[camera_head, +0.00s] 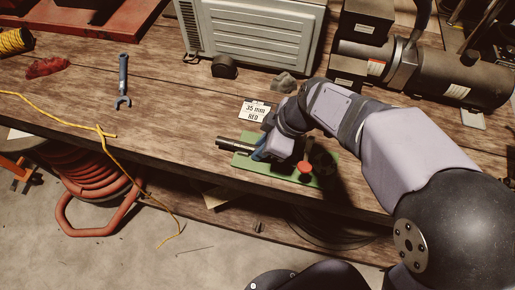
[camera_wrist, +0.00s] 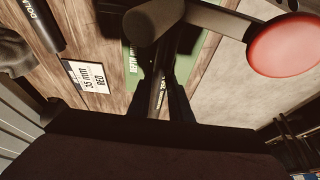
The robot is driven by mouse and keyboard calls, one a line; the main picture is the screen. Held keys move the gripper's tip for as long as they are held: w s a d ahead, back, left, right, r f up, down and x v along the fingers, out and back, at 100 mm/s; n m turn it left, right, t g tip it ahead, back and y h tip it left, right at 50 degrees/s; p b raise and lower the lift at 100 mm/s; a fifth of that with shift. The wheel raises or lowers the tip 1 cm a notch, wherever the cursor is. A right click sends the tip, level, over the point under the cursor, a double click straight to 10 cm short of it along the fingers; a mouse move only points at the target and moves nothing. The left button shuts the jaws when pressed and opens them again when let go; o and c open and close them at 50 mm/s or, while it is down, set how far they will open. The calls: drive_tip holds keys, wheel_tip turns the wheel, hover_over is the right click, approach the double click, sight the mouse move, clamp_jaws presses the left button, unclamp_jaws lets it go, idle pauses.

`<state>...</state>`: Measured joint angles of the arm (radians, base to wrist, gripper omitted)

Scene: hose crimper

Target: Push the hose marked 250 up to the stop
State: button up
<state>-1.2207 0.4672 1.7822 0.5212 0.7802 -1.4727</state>
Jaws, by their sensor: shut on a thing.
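My gripper (camera_head: 267,152) is over the green base (camera_head: 242,163) of the crimper on the bench. In the wrist view my gripper (camera_wrist: 162,92) is shut on a black hose (camera_wrist: 160,88) with small pale lettering, too unclear to read for certain. The hose lies between the two dark fingers. A dark tube (camera_head: 232,144) sticks out past the left edge of the green base in the head view. A red knob (camera_head: 305,168) stands at the right of the base; it also shows large in the wrist view (camera_wrist: 285,45). The stop and the hose's end are hidden.
A card reading 35 mm RED (camera_head: 255,111) lies just behind the base. A rock (camera_head: 285,83) and a black cylinder (camera_head: 224,67) lie farther back. A grey metal case (camera_head: 250,40) and a motor (camera_head: 430,70) stand behind. A wrench (camera_head: 123,80) lies left; the bench between is mostly free.

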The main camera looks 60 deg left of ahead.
drive_tip(key=shift+w+d+b, duration=1.05)
drive_tip(key=shift+w+d, duration=0.65)
drive_tip(key=shift+d, duration=0.1)
idle(0.9)
idle(0.5)
drive_tip(key=o, duration=1.8)
drive_tip(key=shift+r, duration=0.15)
drive_tip(key=shift+r+p, duration=2.75)
drive_tip(key=shift+r, duration=1.65)
